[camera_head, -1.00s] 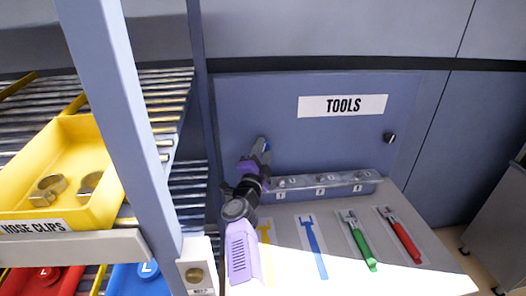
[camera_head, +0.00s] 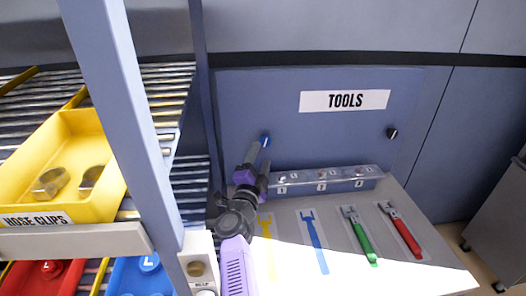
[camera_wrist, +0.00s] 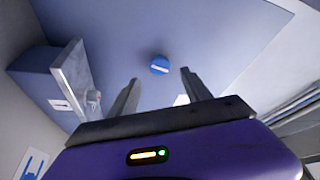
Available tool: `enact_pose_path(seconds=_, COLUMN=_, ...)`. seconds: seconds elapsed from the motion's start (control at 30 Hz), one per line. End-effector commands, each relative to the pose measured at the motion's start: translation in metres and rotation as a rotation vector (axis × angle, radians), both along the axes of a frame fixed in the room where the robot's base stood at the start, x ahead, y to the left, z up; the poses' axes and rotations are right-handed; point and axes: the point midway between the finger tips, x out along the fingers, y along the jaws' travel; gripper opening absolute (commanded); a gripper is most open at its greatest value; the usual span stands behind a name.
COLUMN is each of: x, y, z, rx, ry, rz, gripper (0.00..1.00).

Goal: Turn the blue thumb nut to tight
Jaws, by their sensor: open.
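The blue thumb nut (camera_head: 265,141) is on the blue-grey panel under the TOOLS sign, left of centre in the head view. In the wrist view the nut (camera_wrist: 159,65) is a round blue knob with a pale line across its face. My gripper (camera_head: 257,148) is close to the nut in the head view. In the wrist view my gripper (camera_wrist: 158,76) has its two dark fingers wide apart, with nothing between them. The nut shows beyond the fingertips, roughly between them, and appears apart from them.
A clear-covered strip (camera_head: 325,180) with numbered labels runs along the panel's foot. Below it, the bench (camera_head: 440,255) holds a green tool (camera_head: 357,232) and a red tool (camera_head: 402,232). A shelf post (camera_head: 125,120) and yellow HOSE CLIPS bin (camera_head: 85,135) stand at left. A black knob (camera_head: 392,133) is on the panel's right.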

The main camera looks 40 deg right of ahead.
Motion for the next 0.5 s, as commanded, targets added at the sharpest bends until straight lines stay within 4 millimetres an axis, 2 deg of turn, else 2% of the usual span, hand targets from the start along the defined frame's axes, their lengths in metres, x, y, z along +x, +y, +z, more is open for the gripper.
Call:
enact_pose_path(seconds=0.2, x=-0.011, y=0.015, z=-0.003, rx=-0.001, ry=0.0, rz=0.0, gripper=0.57)
enact_pose_path(seconds=0.5, x=-0.014, y=0.018, z=-0.004, rx=0.0, ry=0.001, rz=-0.002, gripper=0.57)
